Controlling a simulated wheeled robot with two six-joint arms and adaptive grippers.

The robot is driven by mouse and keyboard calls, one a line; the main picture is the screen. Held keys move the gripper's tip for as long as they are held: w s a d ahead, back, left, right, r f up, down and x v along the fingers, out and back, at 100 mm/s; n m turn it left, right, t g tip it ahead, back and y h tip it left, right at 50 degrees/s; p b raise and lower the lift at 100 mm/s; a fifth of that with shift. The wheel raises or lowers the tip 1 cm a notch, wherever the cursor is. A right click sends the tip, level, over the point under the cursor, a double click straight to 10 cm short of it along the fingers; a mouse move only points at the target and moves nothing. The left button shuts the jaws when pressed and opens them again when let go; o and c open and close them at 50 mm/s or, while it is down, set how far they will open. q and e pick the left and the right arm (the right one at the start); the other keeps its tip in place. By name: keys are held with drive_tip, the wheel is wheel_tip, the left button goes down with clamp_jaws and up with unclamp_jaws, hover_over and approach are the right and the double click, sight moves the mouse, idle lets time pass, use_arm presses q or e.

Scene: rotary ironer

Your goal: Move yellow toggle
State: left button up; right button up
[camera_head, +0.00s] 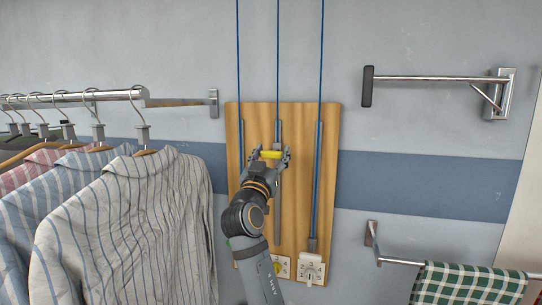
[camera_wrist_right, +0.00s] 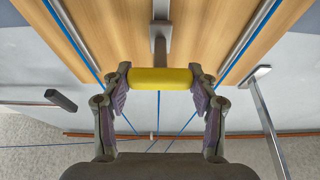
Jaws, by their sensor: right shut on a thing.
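The yellow toggle (camera_head: 271,154) is a short horizontal bar in front of the wooden board (camera_head: 300,180) on the wall, near its upper middle. My right gripper (camera_head: 270,156) is at it, with one finger at each end. In the right wrist view, the yellow toggle (camera_wrist_right: 160,79) spans the gap between the two fingers of my right gripper (camera_wrist_right: 160,82), which is shut on it. A grey upright rail (camera_head: 278,205) runs behind the toggle, and my arm hides part of the board below. My left gripper is not in view.
Blue cords (camera_head: 321,60) rise from the board, with rails at both sides. A numbered plate (camera_head: 311,269) sits at its lower right. Striped shirts (camera_head: 130,225) hang on the left. A wall bar (camera_head: 430,78) and a green checked cloth (camera_head: 467,284) are on the right.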

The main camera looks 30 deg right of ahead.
use_arm(q)
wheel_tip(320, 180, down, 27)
drive_tip(key=b, duration=2.5)
use_arm(e)
wheel_tip(320, 180, down, 27)
drive_tip(key=shift+r, duration=0.2)
wheel_tip(320, 180, down, 3)
drive_tip(key=b, duration=0.2)
drive_tip(key=shift+b, duration=0.3)
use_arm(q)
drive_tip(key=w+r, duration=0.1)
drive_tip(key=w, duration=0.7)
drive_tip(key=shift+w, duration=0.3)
use_arm(e)
drive_tip(key=shift+w+f, duration=0.1)
drive_tip(key=shift+f, duration=0.25)
drive_tip(key=o, duration=1.3)
drive_tip(key=shift+f, duration=0.1)
drive_tip(key=o, duration=0.4)
drive_tip(key=shift+w+d, duration=0.1)
drive_tip(key=shift+d, duration=0.1)
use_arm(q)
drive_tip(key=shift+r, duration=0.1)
use_arm(e)
drive_tip(key=shift+a, duration=0.1)
drive_tip(key=shift+r, duration=0.2)
